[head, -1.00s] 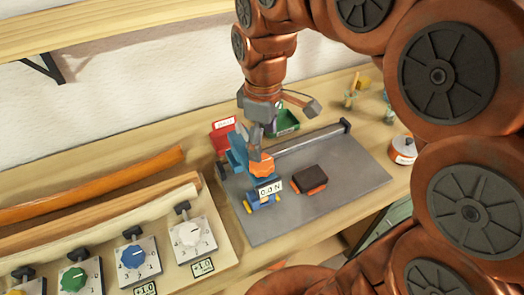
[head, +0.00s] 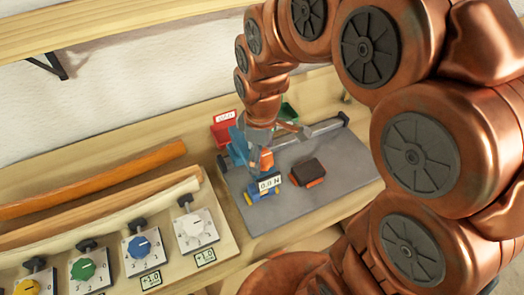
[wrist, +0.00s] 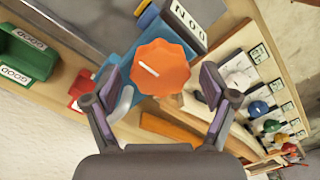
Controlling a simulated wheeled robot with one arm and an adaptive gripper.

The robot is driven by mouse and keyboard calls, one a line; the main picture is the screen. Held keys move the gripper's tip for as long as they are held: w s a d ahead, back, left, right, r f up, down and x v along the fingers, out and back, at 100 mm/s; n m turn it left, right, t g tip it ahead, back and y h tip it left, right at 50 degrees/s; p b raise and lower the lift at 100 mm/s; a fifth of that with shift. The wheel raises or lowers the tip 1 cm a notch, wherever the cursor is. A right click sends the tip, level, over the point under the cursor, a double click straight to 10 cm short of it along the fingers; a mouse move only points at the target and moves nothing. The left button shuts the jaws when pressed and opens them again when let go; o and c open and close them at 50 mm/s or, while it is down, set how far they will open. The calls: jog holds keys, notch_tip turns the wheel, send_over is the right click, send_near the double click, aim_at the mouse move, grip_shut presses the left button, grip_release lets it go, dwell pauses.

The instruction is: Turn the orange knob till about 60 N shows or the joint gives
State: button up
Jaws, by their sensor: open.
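The orange knob (wrist: 160,68) has a lobed edge and a white pointer line. In the wrist view it sits between the fingers of my gripper (wrist: 157,88), which are open with a gap on both sides. In the head view the knob (head: 266,160) is partly covered by my gripper (head: 262,145), which is right over it. The display (head: 269,184) below the knob reads 0.0 N. The blue test rig (head: 238,150) carries the knob and stands on a grey plate (head: 290,215). I cannot tell whether a joint is clamped in the rig.
A red bin (head: 224,130) and a green bin (wrist: 28,55) labelled GOOD stand behind the rig. A dark block with orange sides (head: 308,172) lies on the plate. Bent laths (head: 95,180) and a row of coloured dials (head: 138,247) are at the left.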

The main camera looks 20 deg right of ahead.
jog(key=shift+c, duration=0.3)
jog(key=c, duration=1.1)
jog(key=shift+f, duration=0.1)
jog(key=shift+b, duration=0.35)
